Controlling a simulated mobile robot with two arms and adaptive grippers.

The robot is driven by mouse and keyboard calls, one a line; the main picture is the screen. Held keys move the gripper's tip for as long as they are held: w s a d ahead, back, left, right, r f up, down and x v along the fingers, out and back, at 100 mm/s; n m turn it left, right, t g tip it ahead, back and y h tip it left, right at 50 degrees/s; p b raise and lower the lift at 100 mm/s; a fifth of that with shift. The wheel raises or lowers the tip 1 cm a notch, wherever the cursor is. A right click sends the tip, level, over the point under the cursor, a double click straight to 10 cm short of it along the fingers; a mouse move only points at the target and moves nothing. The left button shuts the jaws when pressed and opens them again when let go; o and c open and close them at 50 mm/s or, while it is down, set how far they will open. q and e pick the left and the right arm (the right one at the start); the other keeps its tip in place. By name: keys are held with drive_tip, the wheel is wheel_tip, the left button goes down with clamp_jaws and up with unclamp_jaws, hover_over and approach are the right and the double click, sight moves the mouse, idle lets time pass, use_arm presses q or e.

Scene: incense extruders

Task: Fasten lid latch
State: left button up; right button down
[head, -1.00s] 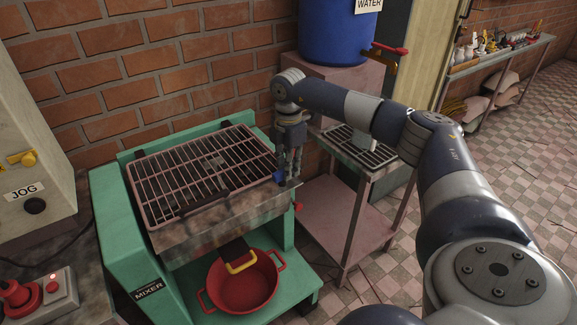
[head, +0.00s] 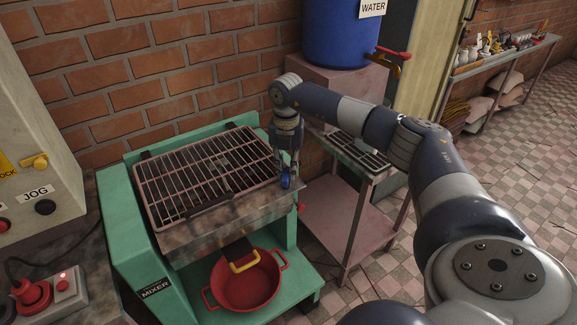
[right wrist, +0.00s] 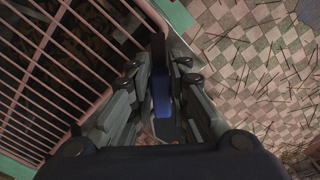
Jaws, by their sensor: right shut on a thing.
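The mixer lid, a pinkish barred grid (head: 185,170), lies flat over the metal trough of the green mixer (head: 117,205). A blue latch (head: 287,181) sits at the lid's right front corner. My right gripper (head: 287,178) reaches down from above at that corner, its fingers shut on the blue latch. In the right wrist view the blue latch (right wrist: 161,92) shows between the two fingers, partly covered by them, with the lid's bars (right wrist: 50,70) to the left. Whether the latch is engaged cannot be told. My left gripper is not in view.
A red pot (head: 246,283) stands under the trough's yellow-edged spout (head: 243,262). A pinkish stand (head: 340,217) with a slotted top is close to the mixer's right, below my right arm. A blue water barrel (head: 340,30) stands behind. A control box (head: 35,150) is at left.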

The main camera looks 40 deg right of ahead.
drive_tip(key=n, duration=0.4)
drive_tip(key=shift+w+a+n, duration=0.3)
drive_tip(key=shift+a, duration=0.05)
drive_tip(key=shift+a+n, duration=0.25)
drive_tip(key=shift+n, duration=1.35)
drive_tip(key=shift+w, duration=0.1)
drive_tip(key=c, duration=1.5)
unclamp_jaws()
drive_tip(key=shift+r, duration=0.15)
wheel_tip(320, 180, up, 12)
drive_tip(key=shift+f, duration=0.1)
